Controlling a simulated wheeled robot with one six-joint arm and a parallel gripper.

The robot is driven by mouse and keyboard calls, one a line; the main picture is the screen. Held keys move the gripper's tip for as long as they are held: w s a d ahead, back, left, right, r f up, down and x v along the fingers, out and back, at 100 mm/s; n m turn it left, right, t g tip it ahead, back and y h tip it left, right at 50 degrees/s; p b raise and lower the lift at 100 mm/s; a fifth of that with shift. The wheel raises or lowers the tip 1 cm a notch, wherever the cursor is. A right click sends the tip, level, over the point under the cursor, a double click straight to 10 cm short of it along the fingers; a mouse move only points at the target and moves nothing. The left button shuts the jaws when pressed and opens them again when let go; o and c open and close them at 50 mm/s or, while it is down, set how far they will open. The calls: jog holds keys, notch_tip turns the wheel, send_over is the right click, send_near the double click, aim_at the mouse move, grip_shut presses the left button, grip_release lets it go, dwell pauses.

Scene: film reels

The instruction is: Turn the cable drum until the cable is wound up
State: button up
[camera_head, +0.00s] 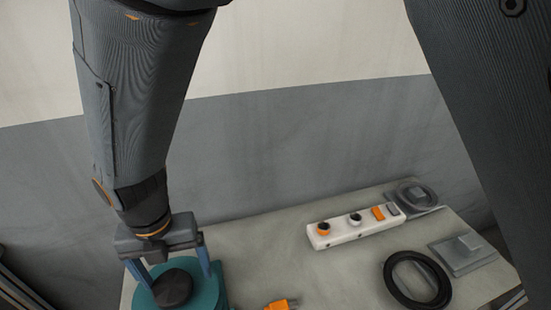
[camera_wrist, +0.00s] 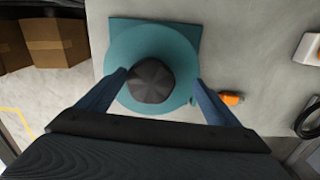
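The cable drum (camera_head: 205,290) is a teal round disc with a dark, faceted knob (camera_head: 174,288) standing up from it. In the wrist view the teal drum (camera_wrist: 178,52) sits on a teal square base, with the dark knob (camera_wrist: 151,80) near the disc's middle. My gripper (camera_head: 176,274) is over the drum, pointing down. In the wrist view my gripper (camera_wrist: 160,80) has its two blue fingers spread wide, one on each side of the knob, with a gap on both sides. An orange plug (camera_head: 281,304) lies on the table right of the drum. Any cable on the drum is hidden.
A white power strip (camera_head: 350,232) lies at the table's back. A black ring (camera_head: 388,283) and grey square plates (camera_head: 470,262) lie at the right. The middle of the grey table (camera_head: 250,245) is clear. Cardboard boxes (camera_wrist: 58,42) stand beyond the table's edge in the wrist view.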

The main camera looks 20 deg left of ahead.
notch_tip(320, 180, up, 8)
jog(key=p, duration=0.5)
jog(key=shift+s, duration=0.15)
dwell(0.4)
dwell(0.4)
notch_tip(320, 180, up, 8)
jog(key=b, duration=0.1)
jog(key=shift+b, duration=0.4)
jog(key=shift+f, duration=0.1)
